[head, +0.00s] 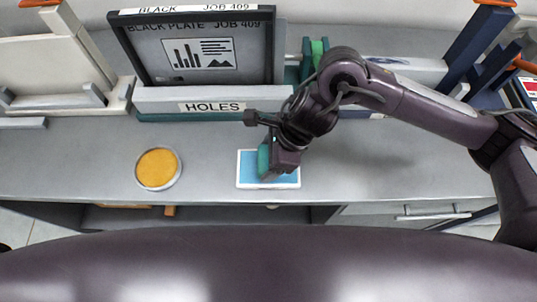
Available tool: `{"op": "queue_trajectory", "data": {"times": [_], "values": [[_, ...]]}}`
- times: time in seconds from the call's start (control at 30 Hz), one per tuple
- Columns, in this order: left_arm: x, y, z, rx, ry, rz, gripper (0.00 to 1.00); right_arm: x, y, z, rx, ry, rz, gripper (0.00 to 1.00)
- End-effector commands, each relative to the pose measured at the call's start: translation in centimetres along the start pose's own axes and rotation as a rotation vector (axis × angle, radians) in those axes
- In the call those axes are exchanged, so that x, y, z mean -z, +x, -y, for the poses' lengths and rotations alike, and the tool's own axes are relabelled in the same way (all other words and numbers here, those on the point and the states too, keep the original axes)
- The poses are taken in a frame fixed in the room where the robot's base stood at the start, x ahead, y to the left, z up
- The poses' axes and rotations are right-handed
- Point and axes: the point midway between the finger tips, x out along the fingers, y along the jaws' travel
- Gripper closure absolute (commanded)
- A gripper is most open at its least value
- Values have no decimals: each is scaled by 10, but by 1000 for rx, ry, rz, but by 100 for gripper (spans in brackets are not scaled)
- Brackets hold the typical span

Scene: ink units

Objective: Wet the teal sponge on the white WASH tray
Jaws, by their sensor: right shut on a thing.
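The white tray (246,174) lies on the grey bench top, with a blue area inside its white rim. No WASH label can be read on it. My right gripper (274,164) points down over the tray and is shut on the teal sponge (263,160). The sponge is partly hidden by the gripper. It is over the upper middle of the tray; I cannot tell whether it touches the blue surface. My left gripper is not in view.
A round dish of orange-yellow (158,168) stands left of the tray. Behind are a black-framed plate marked JOB 409 (200,52), a HOLES block (165,100), a green and teal item (315,50) and a cream stand (50,65). The bench right of the tray is clear.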

Motion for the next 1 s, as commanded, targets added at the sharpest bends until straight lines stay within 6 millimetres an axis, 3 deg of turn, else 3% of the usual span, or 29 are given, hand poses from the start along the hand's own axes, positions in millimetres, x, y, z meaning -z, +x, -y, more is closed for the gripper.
{"op": "queue_trajectory", "data": {"times": [1.0], "values": [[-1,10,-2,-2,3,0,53,3,8,0,0,0,0,51]]}}
